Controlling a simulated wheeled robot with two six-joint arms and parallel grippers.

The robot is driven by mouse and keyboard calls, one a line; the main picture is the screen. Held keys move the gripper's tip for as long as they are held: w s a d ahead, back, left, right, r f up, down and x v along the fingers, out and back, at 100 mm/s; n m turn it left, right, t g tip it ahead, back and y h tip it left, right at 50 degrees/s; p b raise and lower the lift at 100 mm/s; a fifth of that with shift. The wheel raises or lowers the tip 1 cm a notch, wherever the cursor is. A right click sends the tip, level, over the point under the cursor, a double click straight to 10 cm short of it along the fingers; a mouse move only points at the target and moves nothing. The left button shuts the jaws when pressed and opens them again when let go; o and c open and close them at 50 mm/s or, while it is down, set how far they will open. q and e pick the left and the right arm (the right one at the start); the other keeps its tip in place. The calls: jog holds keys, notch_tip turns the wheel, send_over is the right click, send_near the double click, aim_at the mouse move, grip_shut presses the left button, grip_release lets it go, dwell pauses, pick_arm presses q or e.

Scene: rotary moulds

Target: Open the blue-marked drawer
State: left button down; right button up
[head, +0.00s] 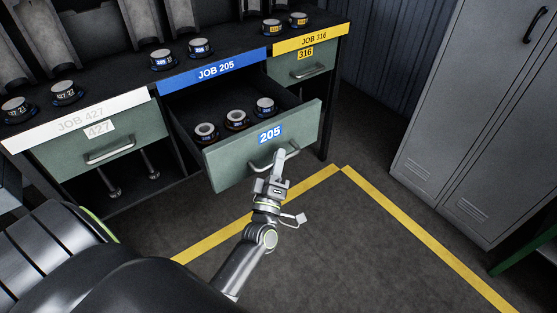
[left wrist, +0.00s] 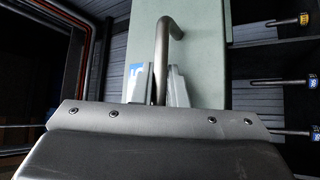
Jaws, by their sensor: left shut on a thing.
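The blue-marked drawer (head: 225,170) has a green front with a blue 205 label (head: 270,134) and is pulled well out from under the blue JOB 205 strip (head: 215,69). Several dark round pieces with pale tops stand inside it. My left gripper (head: 279,160) is shut on the drawer's bar handle (head: 260,166). In the left wrist view the handle (left wrist: 161,60) runs between the fingers, in front of the green drawer front (left wrist: 200,25). Part of the blue label (left wrist: 138,78) shows beside a finger. My right gripper is not in view.
The white-marked drawer 427 (head: 70,150) and the yellow-marked drawer 316 (head: 330,62) sit on either side, both shut. Small round pieces stand on the bench top above. A grey locker (head: 460,120) stands at the right. The floor with yellow lines (head: 410,235) is clear.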

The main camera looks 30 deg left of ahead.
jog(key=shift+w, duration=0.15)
pick_arm(q)
jog(key=c, duration=1.7)
grip_release()
jog(key=shift+f, duration=0.1)
